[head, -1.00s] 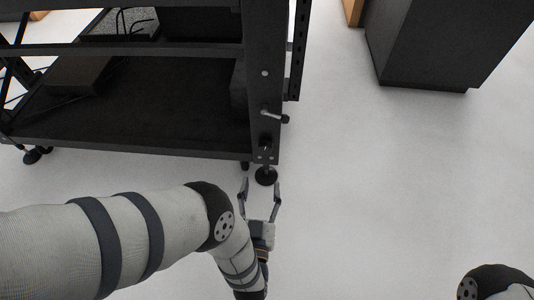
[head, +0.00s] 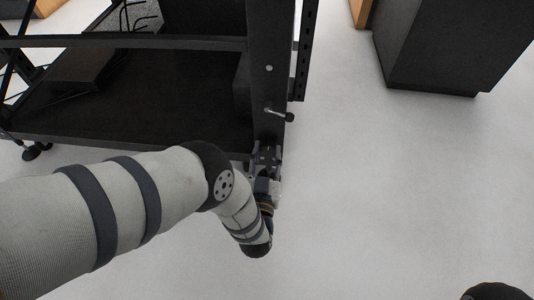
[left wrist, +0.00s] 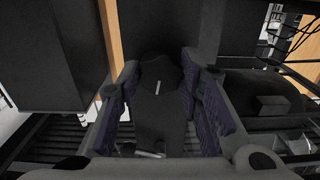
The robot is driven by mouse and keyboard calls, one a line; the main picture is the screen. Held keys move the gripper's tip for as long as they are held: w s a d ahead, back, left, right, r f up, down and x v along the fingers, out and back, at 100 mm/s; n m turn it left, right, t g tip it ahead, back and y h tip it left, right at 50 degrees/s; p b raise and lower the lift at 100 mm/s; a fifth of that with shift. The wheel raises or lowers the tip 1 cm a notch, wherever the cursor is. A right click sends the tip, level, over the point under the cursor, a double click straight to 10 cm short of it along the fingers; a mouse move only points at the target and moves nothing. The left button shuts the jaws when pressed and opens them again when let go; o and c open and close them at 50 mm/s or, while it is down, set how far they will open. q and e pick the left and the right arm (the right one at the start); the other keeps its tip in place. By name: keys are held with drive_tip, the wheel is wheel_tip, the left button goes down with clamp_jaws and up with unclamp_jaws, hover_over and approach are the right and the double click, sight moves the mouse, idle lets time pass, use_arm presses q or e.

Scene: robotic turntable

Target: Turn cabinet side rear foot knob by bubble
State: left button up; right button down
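The dark cart's corner post (head: 267,90) stands upright right of the cart's lower shelf (head: 170,105). The foot under this post is hidden in the head view by my left gripper (head: 265,155), which has its fingers at the post's lower end. In the left wrist view my left gripper (left wrist: 160,88) is spread, with its purple-padded fingers on either side of a dark upright part (left wrist: 160,110) that carries small pale handles. I cannot tell whether the pads touch it. My right gripper is out of view.
A small lever handle (head: 279,114) sticks out of the post above my gripper. A dark cabinet (head: 435,45) stands at the upper right. The pale floor (head: 390,190) to the right is clear. A caster (head: 32,152) shows at the left.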

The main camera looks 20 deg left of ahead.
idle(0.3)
use_arm(q)
drive_tip(key=m, duration=0.3)
drive_tip(key=shift+m, duration=0.4)
drive_tip(key=shift+a+m, duration=0.1)
drive_tip(key=shift+m, duration=1.7)
drive_tip(key=o, duration=1.2)
drive_tip(key=shift+c, duration=0.2)
drive_tip(key=v, duration=1.2)
